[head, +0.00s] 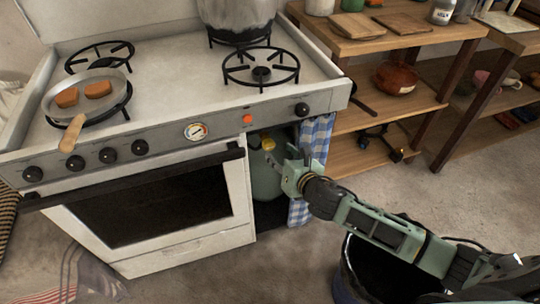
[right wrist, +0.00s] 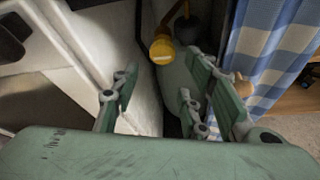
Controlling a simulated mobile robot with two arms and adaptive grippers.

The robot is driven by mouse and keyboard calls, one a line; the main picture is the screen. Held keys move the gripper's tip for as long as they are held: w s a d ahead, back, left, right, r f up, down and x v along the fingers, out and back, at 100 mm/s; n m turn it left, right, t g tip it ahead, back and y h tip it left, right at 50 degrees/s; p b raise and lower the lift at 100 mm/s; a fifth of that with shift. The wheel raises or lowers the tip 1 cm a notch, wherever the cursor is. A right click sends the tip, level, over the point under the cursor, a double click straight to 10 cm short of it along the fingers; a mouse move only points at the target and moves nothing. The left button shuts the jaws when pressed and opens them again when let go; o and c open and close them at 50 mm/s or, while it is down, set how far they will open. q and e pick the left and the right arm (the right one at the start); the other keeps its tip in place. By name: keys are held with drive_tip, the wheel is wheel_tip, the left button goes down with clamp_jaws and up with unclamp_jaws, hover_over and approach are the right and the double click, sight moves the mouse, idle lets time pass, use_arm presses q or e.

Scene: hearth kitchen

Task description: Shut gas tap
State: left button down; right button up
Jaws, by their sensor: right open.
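The yellow gas tap (head: 268,144) sits on top of a grey-green gas cylinder (head: 264,182) in the opening to the right of the oven door. In the right wrist view the yellow tap (right wrist: 162,50) shows just beyond the fingers, with a dark round part beside it. My right gripper (head: 282,161) reaches into this opening from the right, close in front of the cylinder. Its green fingers (right wrist: 155,88) are apart with nothing between them, and the tap lies ahead of the gap. Part of the cylinder is hidden by my gripper. My left gripper is out of view.
A blue checked curtain (head: 314,150) hangs just right of the opening. The white stove (head: 185,75) carries a pan (head: 60,95) with food and a large pot (head: 237,15). Wooden shelves (head: 345,165) stand to the right. A dark bin (head: 347,270) is below my right arm.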

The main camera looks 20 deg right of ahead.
sight(268, 147)
drive_tip(key=b+x, duration=0.1)
drive_tip(key=x, duration=0.5)
drive_tip(key=shift+w+a, duration=0.15)
drive_tip(key=shift+w, duration=0.15)
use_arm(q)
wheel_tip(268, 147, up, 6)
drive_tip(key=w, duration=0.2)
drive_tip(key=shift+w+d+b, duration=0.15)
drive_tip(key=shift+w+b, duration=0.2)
use_arm(e)
drive_tip(key=shift+w+a+f, duration=0.1)
drive_tip(key=shift+w, duration=0.45)
drive_tip(key=shift+c, duration=0.2)
drive_tip(key=c, duration=1)
